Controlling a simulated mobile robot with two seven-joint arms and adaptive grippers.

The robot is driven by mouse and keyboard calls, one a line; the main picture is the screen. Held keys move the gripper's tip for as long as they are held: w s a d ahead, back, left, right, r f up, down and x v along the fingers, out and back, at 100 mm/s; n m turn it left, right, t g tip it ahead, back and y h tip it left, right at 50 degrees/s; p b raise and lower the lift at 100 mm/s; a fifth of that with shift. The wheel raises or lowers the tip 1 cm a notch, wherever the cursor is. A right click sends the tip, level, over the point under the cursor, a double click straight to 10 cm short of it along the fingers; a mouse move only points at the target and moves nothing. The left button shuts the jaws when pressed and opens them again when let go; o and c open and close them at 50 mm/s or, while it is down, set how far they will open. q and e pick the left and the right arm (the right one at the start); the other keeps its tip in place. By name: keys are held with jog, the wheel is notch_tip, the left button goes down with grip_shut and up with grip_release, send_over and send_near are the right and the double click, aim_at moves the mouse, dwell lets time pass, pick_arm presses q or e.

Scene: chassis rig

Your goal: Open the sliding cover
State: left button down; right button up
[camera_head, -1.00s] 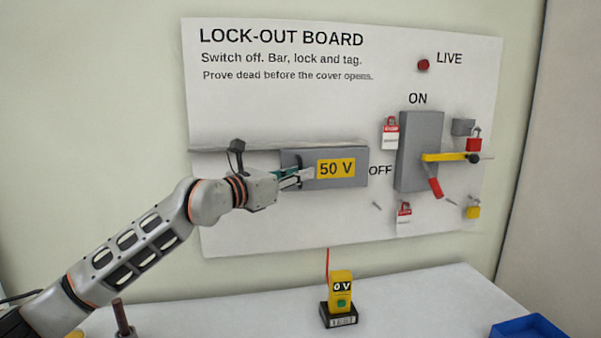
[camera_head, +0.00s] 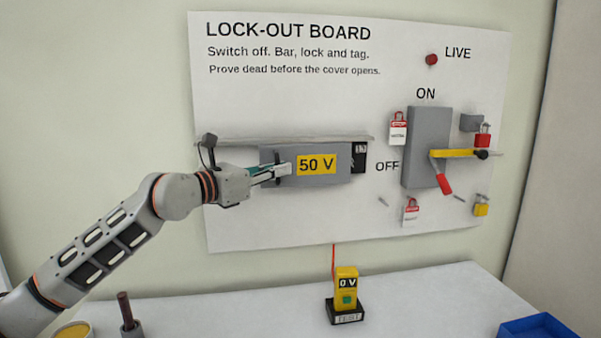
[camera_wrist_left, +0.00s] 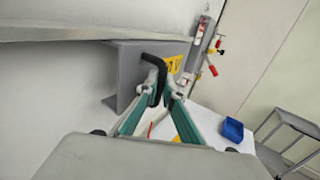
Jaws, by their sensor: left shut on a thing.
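The sliding cover (camera_head: 335,168) is a grey panel with a yellow "50 V" label, on a rail (camera_head: 300,143) across the board. It stands shifted left, and a dark opening (camera_head: 359,158) shows at its right end. My left gripper (camera_head: 284,170) is shut on the cover's black handle (camera_wrist_left: 155,62) near the cover's left end. The cover also shows in the left wrist view (camera_wrist_left: 135,68), with the fingers around the handle. My right gripper is in neither view.
At right, a grey switch box (camera_head: 427,125) has a red-tipped lever, a yellow bar (camera_head: 455,153) and a red padlock (camera_head: 483,138). A yellow meter (camera_head: 346,285) reading "0 V" stands on the white table (camera_head: 420,290). A blue bin (camera_head: 535,328) sits at right.

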pick_arm(q)
jog(key=s+a+b, duration=0.2)
jog(key=s+a, duration=0.1)
jog(key=a, duration=1.1)
jog(key=shift+a+b, duration=0.2)
jog(key=shift+b, duration=0.1)
jog(key=c, duration=2.5)
grip_release()
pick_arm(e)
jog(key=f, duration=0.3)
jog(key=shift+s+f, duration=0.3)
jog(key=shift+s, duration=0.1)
pick_arm(q)
jog(key=shift+a, duration=0.1)
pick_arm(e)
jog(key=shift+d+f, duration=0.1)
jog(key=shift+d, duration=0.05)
pick_arm(q)
jog(key=v, duration=1.1)
jog(key=shift+s+a, duration=0.25)
jog(key=shift+s, duration=0.05)
